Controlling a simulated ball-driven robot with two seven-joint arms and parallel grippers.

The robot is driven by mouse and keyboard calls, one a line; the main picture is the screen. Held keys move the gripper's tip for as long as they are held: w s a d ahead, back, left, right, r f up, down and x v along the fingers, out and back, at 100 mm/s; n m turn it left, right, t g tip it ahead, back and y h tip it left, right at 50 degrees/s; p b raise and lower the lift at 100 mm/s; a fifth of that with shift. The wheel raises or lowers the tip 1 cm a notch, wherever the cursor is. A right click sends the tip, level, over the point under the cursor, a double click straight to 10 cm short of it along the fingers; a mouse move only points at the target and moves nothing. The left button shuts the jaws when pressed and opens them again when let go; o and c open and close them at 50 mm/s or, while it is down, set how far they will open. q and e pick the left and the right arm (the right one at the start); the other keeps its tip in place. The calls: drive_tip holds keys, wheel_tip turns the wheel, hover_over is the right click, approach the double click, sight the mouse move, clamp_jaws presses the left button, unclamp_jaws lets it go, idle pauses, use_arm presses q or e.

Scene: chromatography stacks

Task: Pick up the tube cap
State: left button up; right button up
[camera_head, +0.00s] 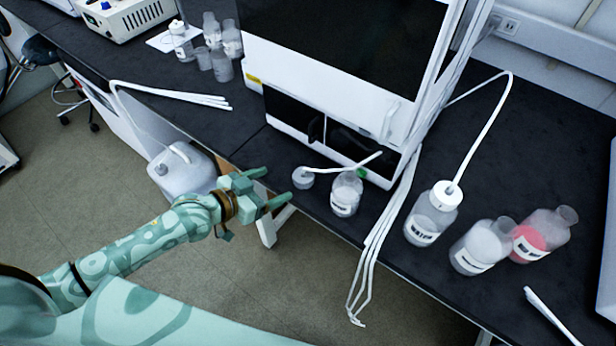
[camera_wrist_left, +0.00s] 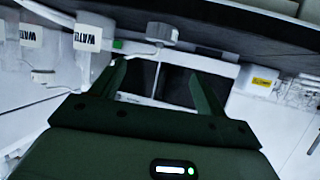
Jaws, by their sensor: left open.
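The tube cap (camera_head: 303,178) is a small white cap resting on the dark bench near its front edge, with a thin white tube running from it to the right. It also shows in the left wrist view (camera_wrist_left: 161,33), upper middle, where the picture is upside down. My left gripper (camera_head: 275,185) is open and empty, just left of the cap at the bench edge. Its fingers point toward the cap, with a gap left between. In the wrist view the open fingers (camera_wrist_left: 163,84) frame the lower part of the view. My right gripper is not in view.
A clear labelled bottle (camera_head: 345,197) stands just right of the cap. A white instrument (camera_head: 340,70) stands behind. A capped bottle (camera_head: 433,216), another clear bottle (camera_head: 480,247) and a pink-filled bottle (camera_head: 533,238) stand at right. Loose white tubes (camera_head: 372,250) hang over the front edge.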

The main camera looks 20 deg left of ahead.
sight(304, 175)
use_arm(q)
drive_tip(key=b+x, duration=0.1)
drive_tip(key=x, duration=0.5)
drive_tip(key=shift+w+f+b, duration=0.1)
drive_tip(key=shift+f+b, duration=0.15)
drive_tip(key=shift+b, duration=0.05)
drive_tip(key=b+x, duration=0.1)
drive_tip(key=x, duration=0.1)
drive_tip(key=b+x, duration=0.1)
drive_tip(key=x, duration=0.2)
drive_tip(key=shift+d+f, duration=0.2)
drive_tip(key=shift+f, duration=0.25)
drive_tip(key=shift+r, duration=0.1)
drive_tip(key=c, duration=1.1)
drive_tip(key=shift+o, duration=0.2)
drive_tip(key=shift+r, duration=0.1)
